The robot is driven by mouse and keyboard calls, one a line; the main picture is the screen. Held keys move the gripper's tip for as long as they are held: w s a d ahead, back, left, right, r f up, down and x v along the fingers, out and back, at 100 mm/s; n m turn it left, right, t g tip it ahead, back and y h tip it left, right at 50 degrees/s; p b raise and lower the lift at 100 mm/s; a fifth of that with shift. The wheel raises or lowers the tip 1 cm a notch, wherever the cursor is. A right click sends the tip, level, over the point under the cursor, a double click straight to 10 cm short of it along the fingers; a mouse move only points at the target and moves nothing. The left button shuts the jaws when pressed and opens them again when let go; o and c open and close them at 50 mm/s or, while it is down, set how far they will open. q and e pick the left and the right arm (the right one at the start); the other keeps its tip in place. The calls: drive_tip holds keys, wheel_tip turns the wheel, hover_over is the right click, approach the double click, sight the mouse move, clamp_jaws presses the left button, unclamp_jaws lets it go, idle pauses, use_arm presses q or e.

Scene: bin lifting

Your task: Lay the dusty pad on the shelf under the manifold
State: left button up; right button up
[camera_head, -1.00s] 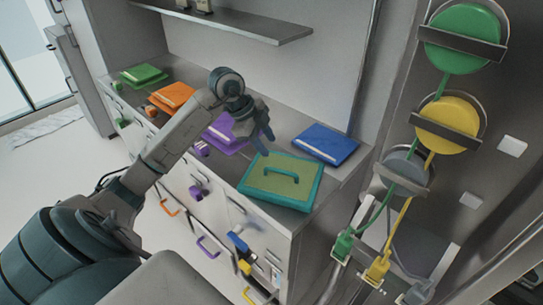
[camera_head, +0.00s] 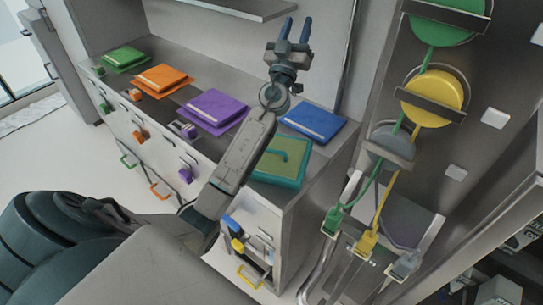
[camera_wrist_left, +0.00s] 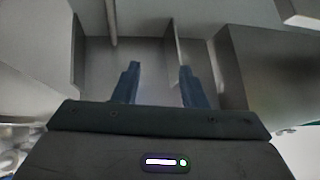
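The dusty pad, teal-edged with an olive top and a teal handle (camera_head: 279,179), lies on the counter's near right end. My left forearm hides part of it. My left gripper (camera_head: 294,30) is raised above and beyond the counter, fingers pointing up. Its two blue fingers stand apart with nothing between them in the left wrist view (camera_wrist_left: 158,86). The manifold's green (camera_head: 447,18), yellow (camera_head: 434,97) and grey (camera_head: 391,147) round parts are on the right panel, with hoses running down. A grey ledge (camera_head: 412,219) lies below them; I cannot tell if it is the shelf. My right gripper is not in view.
Blue (camera_head: 313,122), purple (camera_head: 216,109), orange (camera_head: 163,78) and green (camera_head: 123,57) folders lie along the counter. A wall shelf (camera_head: 225,5) overhangs it. Drawers with coloured handles are in front. Hose connectors (camera_head: 367,241) stick out below the manifold.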

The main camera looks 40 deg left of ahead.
use_arm(q)
drive_tip(key=s+a+f+n+g+y, duration=0.2)
drive_tip(key=a+f+n+g+y, duration=0.4)
drive_tip(key=n+g+y, duration=0.6)
drive_tip(key=n+g+h, duration=0.6)
drive_tip(key=g+h, duration=0.3)
drive_tip(key=g, duration=0.5)
approach(272, 150)
drive_tip(key=shift+s+a+f, duration=0.15)
drive_tip(key=shift+a+f, duration=0.25)
drive_tip(key=shift+f, duration=0.05)
drive_tip(key=shift+s+d+f, duration=0.15)
drive_tip(key=shift+s+f, duration=0.05)
drive_tip(key=shift+f, duration=0.05)
drive_tip(key=p+x, duration=0.1)
drive_tip(key=x, duration=0.2)
drive_tip(key=p+x, duration=0.1)
drive_tip(key=x, duration=0.3)
drive_tip(key=shift+w+a+r+p, duration=0.2)
drive_tip(key=shift+a+r+p, duration=0.05)
drive_tip(key=shift+p, duration=0.1)
drive_tip(key=shift+a+f, duration=0.1)
drive_tip(key=shift+f, duration=0.1)
clamp_jaws()
